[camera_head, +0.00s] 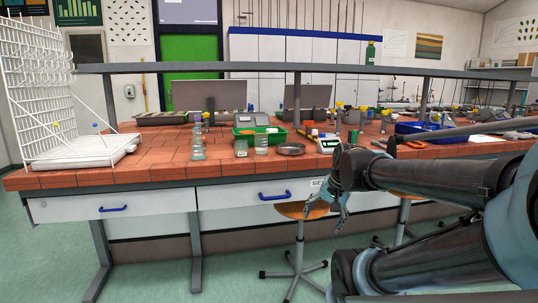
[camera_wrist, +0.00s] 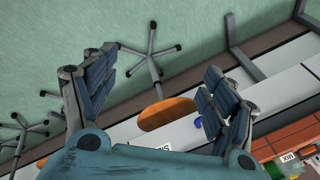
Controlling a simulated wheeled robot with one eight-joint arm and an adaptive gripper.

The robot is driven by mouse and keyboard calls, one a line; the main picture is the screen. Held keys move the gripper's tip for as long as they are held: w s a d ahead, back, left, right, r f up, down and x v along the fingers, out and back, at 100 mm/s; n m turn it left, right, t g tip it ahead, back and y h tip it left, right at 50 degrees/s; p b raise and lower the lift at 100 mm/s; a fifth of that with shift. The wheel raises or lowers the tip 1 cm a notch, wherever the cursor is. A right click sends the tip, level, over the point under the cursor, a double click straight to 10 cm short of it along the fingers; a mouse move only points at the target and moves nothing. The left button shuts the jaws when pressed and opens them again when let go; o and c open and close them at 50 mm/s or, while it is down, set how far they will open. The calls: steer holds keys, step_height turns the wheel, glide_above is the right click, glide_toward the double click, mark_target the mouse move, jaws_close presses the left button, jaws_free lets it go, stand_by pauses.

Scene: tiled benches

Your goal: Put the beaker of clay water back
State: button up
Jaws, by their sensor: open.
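Small glass vessels stand near the front of the tiled bench (camera_head: 75,178) in the head view. A clear one (camera_head: 197,143) is at the left, and another clear one (camera_head: 261,144) stands in front of the green tray. A smaller container (camera_head: 241,148) is just left of the second. I cannot tell which, if any, holds clay water. My gripper (camera_head: 341,218) hangs fingers down in front of the bench, below its top and right of these vessels. In the wrist view my gripper (camera_wrist: 155,95) is open, with nothing between its fingers.
A white wire rack (camera_head: 38,95) stands at the left end. A grey rail crosses above the bench. A wooden stool (camera_head: 301,210) is near my gripper.

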steer(key=w+a+r+m+t+y, duration=0.2)
steer(key=w+a+r+m, duration=0.3)
steer(key=w, duration=0.4)
steer(key=w+a+r+m+t+y, duration=0.15)
steer(key=w+a+r+m, duration=0.25)
steer(key=w+r+m, duration=0.5)
steer(key=m+t+y, duration=0.3)
steer(key=m, duration=0.6)
glide_toward(266, 137)
steer(key=x, duration=0.8)
steer(key=shift+w+a+f, duration=0.15)
steer(key=shift+w+a, duration=0.05)
steer(key=shift+w, duration=0.05)
steer(key=shift+x, duration=2.65)
steer(key=shift+s+a, duration=0.1)
steer(key=shift+s, duration=0.05)
steer(key=c, duration=1.4)
